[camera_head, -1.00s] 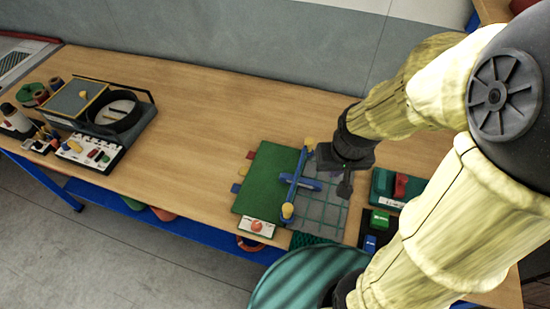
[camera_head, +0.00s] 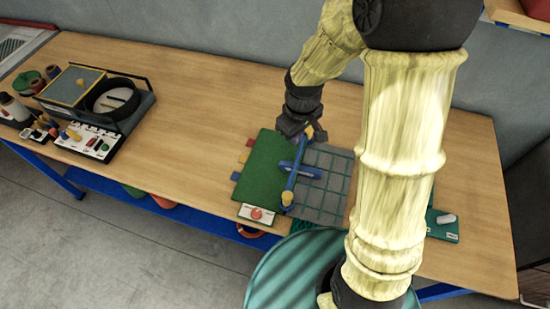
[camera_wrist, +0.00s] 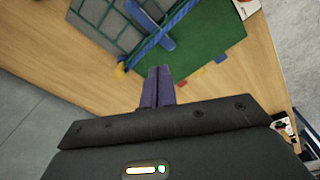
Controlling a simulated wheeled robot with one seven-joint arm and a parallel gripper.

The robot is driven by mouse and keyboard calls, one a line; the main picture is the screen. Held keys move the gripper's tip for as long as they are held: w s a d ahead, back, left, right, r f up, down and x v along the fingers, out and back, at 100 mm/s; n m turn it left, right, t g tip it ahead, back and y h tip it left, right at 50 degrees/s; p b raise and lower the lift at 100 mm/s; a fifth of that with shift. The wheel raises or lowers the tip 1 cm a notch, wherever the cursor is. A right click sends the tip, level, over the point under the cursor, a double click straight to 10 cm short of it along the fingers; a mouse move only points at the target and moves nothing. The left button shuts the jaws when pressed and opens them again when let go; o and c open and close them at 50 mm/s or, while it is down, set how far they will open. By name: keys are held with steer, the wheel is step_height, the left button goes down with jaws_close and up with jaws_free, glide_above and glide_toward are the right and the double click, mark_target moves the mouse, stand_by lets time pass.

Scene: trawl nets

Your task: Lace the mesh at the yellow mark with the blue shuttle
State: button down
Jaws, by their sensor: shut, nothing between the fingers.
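The mesh (camera_head: 322,190), a grey panel with green lines, lies at the right of a green mat (camera_head: 262,165). A blue bar (camera_head: 291,181) with yellow ends stands along the seam between them. A flat blue piece (camera_head: 306,171), which looks like the shuttle, lies across the bar; it also shows in the wrist view (camera_wrist: 158,34). My gripper (camera_head: 302,136) is at the bar's far end. In the wrist view its fingers (camera_wrist: 158,84) are together, empty, just off the mat's edge and apart from the blue piece. I cannot make out a separate yellow mark on the mesh.
Colored tabs (camera_head: 239,166) stick out from the mat's left edge. A white card with an orange spot (camera_head: 257,214) is at its front. A box with a black ring (camera_head: 112,103) and a tool tray (camera_head: 88,143) stand at left. The table between is clear. My arm hides the right side.

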mark_target(275, 166)
steer(key=w+a+f+n+g, duration=0.1)
steer(key=w+a+f+n, duration=0.3)
steer(key=a, duration=0.5)
step_height(275, 166, down, 2)
steer(key=shift+w+a+f+n, duration=0.2)
steer(key=shift+w+n, duration=0.1)
steer(key=shift+n, duration=0.9)
step_height(275, 166, down, 10)
steer(key=p, duration=0.2)
steer(key=shift+r+p, duration=0.2)
steer(key=shift+p, duration=0.1)
steer(key=d+p, duration=0.1)
steer(key=d, duration=0.1)
steer(key=s+d+p, duration=0.1)
steer(key=shift+s+d+f, duration=0.1)
steer(key=shift+s+d, duration=0.1)
steer(key=shift+d, duration=0.2)
steer(key=shift+f, duration=0.1)
